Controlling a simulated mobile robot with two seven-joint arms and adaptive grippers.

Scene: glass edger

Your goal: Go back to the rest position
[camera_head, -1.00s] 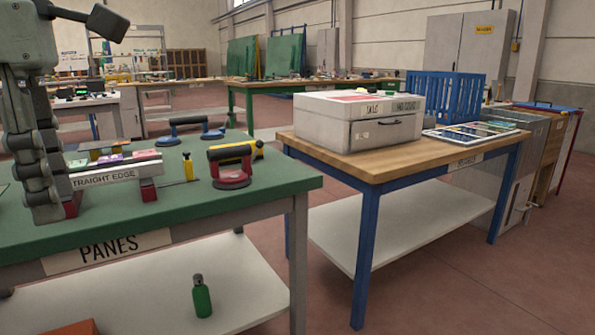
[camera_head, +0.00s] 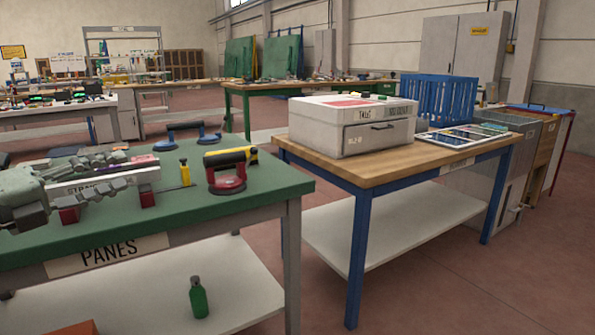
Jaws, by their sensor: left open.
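My left gripper (camera_head: 128,170) comes in from the left, lying level over the green PANES table (camera_head: 230,194) with its fingers pointing right. The two fingers are spread apart and nothing is held between them. The white straight-edge holder (camera_head: 146,176) with red feet shows behind and between the fingers, its label partly hidden. I cannot tell whether the fingers touch it. My right gripper is out of view.
A wooden-topped table (camera_head: 365,172) with a white box (camera_head: 350,138) stands to the right. Reddish floor (camera_head: 430,290) is clear in front.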

